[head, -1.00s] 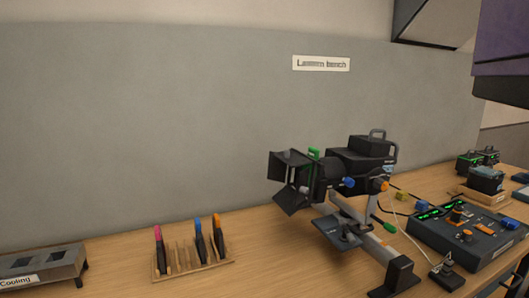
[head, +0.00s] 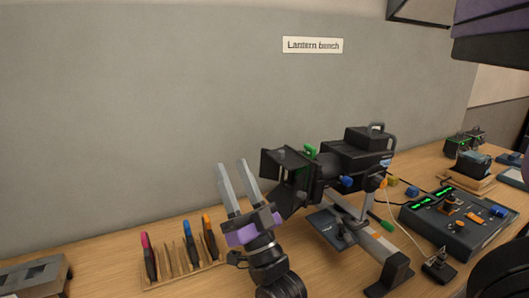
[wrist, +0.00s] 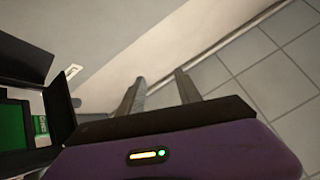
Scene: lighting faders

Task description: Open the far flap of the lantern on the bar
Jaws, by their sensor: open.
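The black lantern (head: 335,165) sits on the grey bar (head: 362,228) on the bench. Its flaps (head: 284,160) stand spread at its left end. Which of them is the far flap I cannot tell for certain; part of the lower flaps is hidden behind my gripper and wrist. My gripper (head: 234,170) is open and empty, pointing up just left of the flaps, apart from them in the picture. In the wrist view my gripper's fingers (wrist: 158,84) are apart with nothing between them. Dark flaps (wrist: 58,104) and a green surface show at the left edge there.
A wooden rack (head: 178,274) with coloured-handled tools stands left of my wrist. A grey box (head: 35,277) is at the far left. A control desk (head: 458,225) with faders and cables lies to the right. The wall behind my gripper is bare.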

